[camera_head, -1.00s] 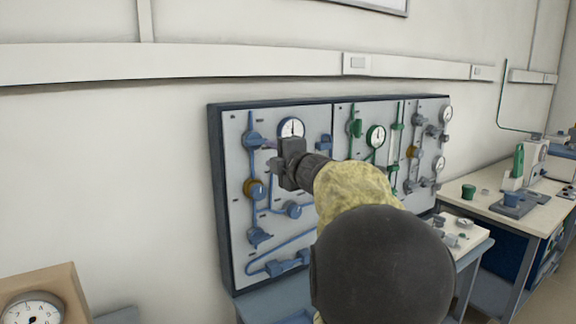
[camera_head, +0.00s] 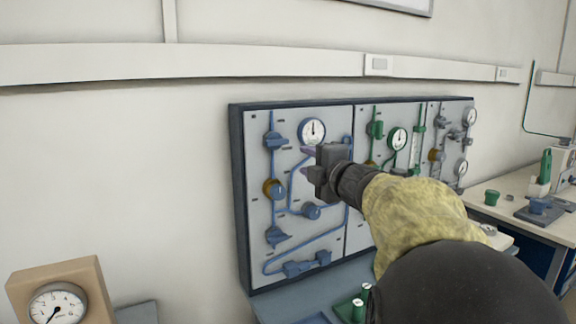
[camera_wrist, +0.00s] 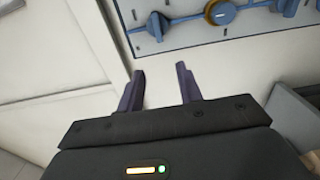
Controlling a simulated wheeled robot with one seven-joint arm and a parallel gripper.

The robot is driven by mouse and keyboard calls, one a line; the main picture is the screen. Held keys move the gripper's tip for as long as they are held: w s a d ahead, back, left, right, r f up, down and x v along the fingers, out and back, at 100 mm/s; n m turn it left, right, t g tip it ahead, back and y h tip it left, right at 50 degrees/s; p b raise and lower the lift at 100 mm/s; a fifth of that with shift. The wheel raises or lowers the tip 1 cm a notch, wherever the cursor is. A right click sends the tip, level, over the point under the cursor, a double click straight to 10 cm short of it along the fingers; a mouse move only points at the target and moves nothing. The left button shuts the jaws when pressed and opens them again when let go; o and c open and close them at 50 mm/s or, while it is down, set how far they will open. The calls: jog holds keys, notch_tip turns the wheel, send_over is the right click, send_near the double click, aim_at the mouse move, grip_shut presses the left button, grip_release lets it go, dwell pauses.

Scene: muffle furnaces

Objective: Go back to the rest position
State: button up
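My gripper (camera_head: 306,162) is in front of the wall panel with blue and green pipework (camera_head: 335,235) in the head view, held by my yellow-sleeved arm. In the wrist view its two dark purple fingers (camera_wrist: 160,88) stand apart with nothing between them. The panel (camera_wrist: 235,35) shows beyond the fingertips at the top of the wrist view, apart from them. My forearm hides part of the panel's right half and the bench below it.
A wooden-cased dial gauge (camera_head: 62,290) stands at the lower left. A bench (camera_head: 520,222) with green and blue apparatus is at the right. Two small green items (camera_head: 358,310) sit below the panel.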

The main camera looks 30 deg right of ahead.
jog(key=s+a+f+m+g+h, duration=0.1)
jog(key=a+f+m+g, duration=0.2)
jog(key=f, duration=0.5)
jog(key=a+f+m+g+h, duration=0.1)
jog(key=a+f+m+g, duration=0.1)
jog(key=f+m, duration=0.45)
jog(key=s+a+f+m+g+h, duration=0.1)
jog(key=a+f+m+g, duration=0.15)
jog(key=f, duration=0.55)
jog(key=s+a+f+m+g+y, duration=0.1)
jog(key=s+a+f+m+g, duration=0.25)
jog(key=s+a+f, duration=0.35)
jog(key=s+a+f+m+g+y, duration=0.1)
jog(key=s+a+f+m+g, duration=0.3)
jog(key=s+f, duration=0.5)
notch_tip(320, 180, up, 17)
jog(key=a+p, duration=0.1)
jog(key=p, duration=1.6)
jog(key=shift+s+n, duration=0.2)
jog(key=shift+n, duration=0.25)
jog(key=shift+f, duration=0.15)
